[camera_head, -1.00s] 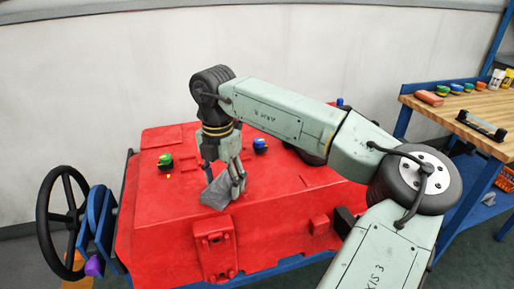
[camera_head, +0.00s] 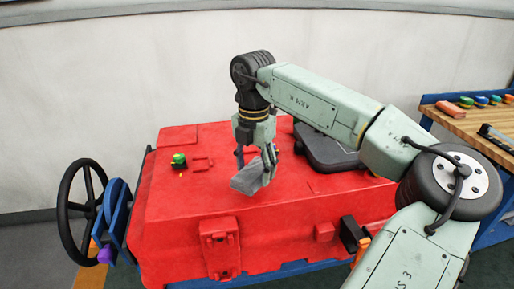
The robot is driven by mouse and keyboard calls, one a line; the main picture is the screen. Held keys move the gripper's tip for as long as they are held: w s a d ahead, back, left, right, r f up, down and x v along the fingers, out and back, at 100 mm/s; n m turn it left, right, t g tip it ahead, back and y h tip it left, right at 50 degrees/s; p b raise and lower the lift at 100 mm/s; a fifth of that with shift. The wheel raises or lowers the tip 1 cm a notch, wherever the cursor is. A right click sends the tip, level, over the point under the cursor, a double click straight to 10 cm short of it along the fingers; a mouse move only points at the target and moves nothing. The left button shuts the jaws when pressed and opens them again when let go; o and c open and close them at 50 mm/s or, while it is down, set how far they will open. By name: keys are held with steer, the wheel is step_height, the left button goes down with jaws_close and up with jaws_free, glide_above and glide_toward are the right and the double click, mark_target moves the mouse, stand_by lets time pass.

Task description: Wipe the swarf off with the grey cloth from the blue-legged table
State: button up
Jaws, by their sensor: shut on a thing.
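My gripper (camera_head: 270,160) is shut on the grey cloth (camera_head: 247,178). The cloth hangs bunched from the fingers, low over the top of the red tank (camera_head: 170,225). I cannot tell whether the cloth touches the surface. The swarf is too small to make out; any under the cloth is hidden. The blue-legged table (camera_head: 492,125) with a wooden top stands at the right edge, partly cut off.
A green knob (camera_head: 179,159) stands up at the left of the tank top. A dark lid (camera_head: 325,150) sits behind my gripper. A black handwheel (camera_head: 82,210) with a purple knob is at the left. Coloured pots and an orange-red block (camera_head: 466,102) are on the table.

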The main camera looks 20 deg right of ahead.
steer(key=shift+r+p, duration=1.15)
steer(key=shift+r, duration=1)
